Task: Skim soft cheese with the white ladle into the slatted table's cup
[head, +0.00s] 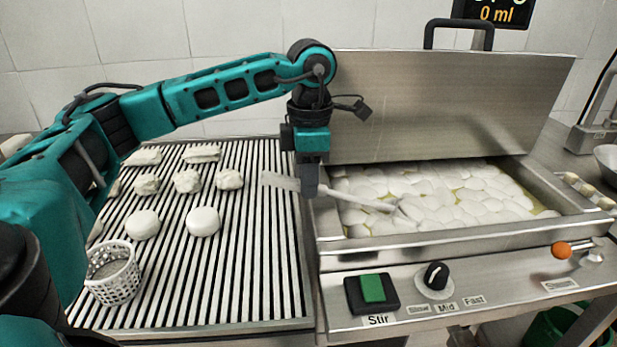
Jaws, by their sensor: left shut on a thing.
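My left gripper (309,188) is shut on the handle of the white ladle (355,197), above the left rim of the steel vat (460,241). The handle's flat end sticks out to the left over the slatted table (258,290). The ladle's other end reaches right into the vat, where its bowl is at or in the white soft cheese (450,205); how deep I cannot tell. The cheese floats as many lumps in yellowish liquid. The perforated white cup (113,275) stands at the front left of the slatted table. My right gripper is not in view.
The vat's steel lid (450,105) stands open behind it. Several white cheese lumps (203,221) lie on the slats behind the cup. A green Stir button (373,288), a black knob (437,276) and an orange-tipped lever (562,250) sit on the front panel. A display (497,14) reads 0 ml.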

